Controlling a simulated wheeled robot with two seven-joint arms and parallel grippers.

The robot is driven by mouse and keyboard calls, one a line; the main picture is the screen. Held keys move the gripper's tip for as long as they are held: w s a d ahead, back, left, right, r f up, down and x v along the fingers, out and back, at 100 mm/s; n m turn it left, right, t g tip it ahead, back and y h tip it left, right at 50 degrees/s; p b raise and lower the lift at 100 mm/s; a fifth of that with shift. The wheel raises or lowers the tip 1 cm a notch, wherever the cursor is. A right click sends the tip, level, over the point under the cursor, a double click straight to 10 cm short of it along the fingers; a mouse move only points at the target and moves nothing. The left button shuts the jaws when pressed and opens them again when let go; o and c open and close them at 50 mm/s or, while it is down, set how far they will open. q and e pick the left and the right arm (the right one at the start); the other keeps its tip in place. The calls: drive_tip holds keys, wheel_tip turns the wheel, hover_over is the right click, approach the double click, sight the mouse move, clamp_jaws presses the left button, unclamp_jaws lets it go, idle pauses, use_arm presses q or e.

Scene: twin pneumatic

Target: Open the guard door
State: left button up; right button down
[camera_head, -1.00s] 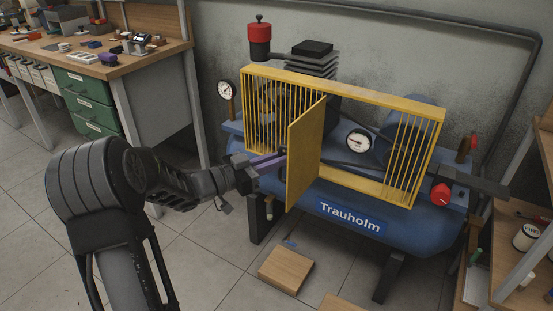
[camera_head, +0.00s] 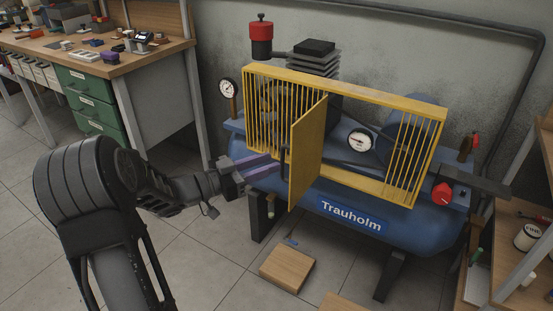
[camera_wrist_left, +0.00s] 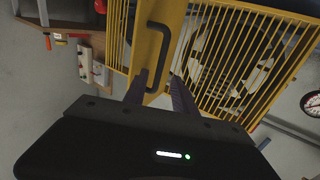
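The yellow guard door (camera_head: 307,155) stands swung out from the yellow barred guard frame (camera_head: 340,92) on the blue compressor, leaving the middle opening clear. Its dark handle (camera_head: 284,162) is on the door's left face. The handle also shows in the left wrist view (camera_wrist_left: 165,52), near the fingertips. My left gripper (camera_head: 272,166) is open, with its purple fingers just left of the handle and apart from it. In the left wrist view the open fingers (camera_wrist_left: 160,85) lie below most of the handle, and nothing shows held. My right gripper is not in view.
The blue compressor tank (camera_head: 400,232) fills the right half. Gauges (camera_head: 361,140) and a red knob (camera_head: 442,191) sit on it. A workbench (camera_head: 165,55) is at the left, and shelving is at the right. A wooden block (camera_head: 287,268) lies on the floor.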

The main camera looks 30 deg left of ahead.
use_arm(q)
drive_tip(key=v, duration=0.3)
drive_tip(key=shift+s+a, duration=0.1)
drive_tip(key=shift+s, duration=0.15)
